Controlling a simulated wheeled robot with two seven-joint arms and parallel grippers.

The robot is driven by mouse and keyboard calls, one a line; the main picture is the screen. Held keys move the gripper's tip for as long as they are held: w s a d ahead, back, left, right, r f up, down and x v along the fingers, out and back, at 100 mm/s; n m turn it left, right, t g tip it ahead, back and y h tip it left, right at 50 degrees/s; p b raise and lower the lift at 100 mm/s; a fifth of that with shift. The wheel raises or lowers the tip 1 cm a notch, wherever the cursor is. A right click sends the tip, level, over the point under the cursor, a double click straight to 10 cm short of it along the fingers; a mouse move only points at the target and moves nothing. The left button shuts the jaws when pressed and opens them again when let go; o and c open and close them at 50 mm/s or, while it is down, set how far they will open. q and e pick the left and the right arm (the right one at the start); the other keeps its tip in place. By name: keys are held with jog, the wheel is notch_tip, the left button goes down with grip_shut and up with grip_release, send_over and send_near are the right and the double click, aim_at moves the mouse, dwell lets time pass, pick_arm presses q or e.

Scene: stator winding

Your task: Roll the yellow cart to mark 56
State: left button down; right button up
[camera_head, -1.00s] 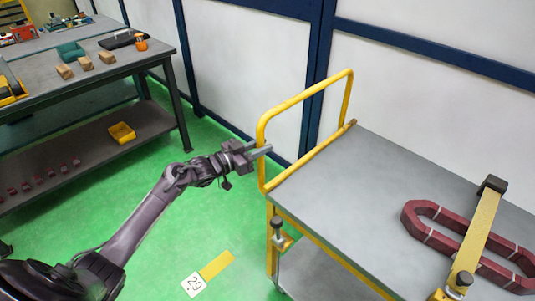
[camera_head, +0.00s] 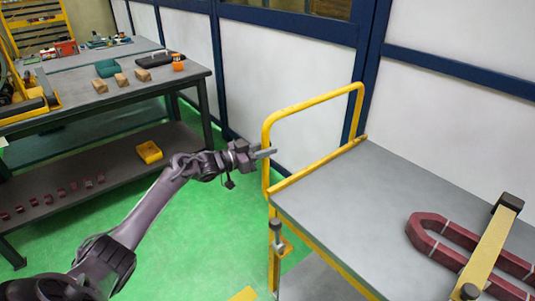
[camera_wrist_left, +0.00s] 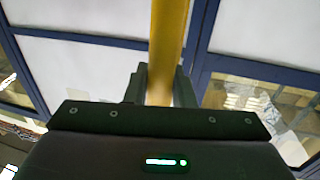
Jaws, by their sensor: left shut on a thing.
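The yellow cart has a grey top (camera_head: 350,195) and a yellow tube handle (camera_head: 312,103) at its left end. My left gripper (camera_head: 266,153) is shut on the near upright of that handle. In the left wrist view the yellow tube (camera_wrist_left: 168,45) runs down between the fingers (camera_wrist_left: 158,84). A dark red coil (camera_head: 435,235) lies on the cart top under a yellow bar clamp (camera_head: 488,250). A yellow floor strip (camera_head: 244,295) shows at the bottom edge. No number 56 is visible. My right gripper is out of view.
A grey workbench (camera_head: 120,107) with wooden blocks and tools stands at the left, with a yellow bin (camera_head: 149,152) on its lower shelf. White wall panels (camera_head: 290,65) with blue frames run behind the cart. Green floor (camera_head: 205,235) lies open between bench and cart.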

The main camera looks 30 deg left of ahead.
pick_arm(q)
jog(key=shift+d, duration=0.1)
jog(key=c, duration=1.3)
grip_release()
jog(key=shift+d, duration=0.1)
jog(key=v, duration=0.8)
jog(key=shift+w, duration=0.1)
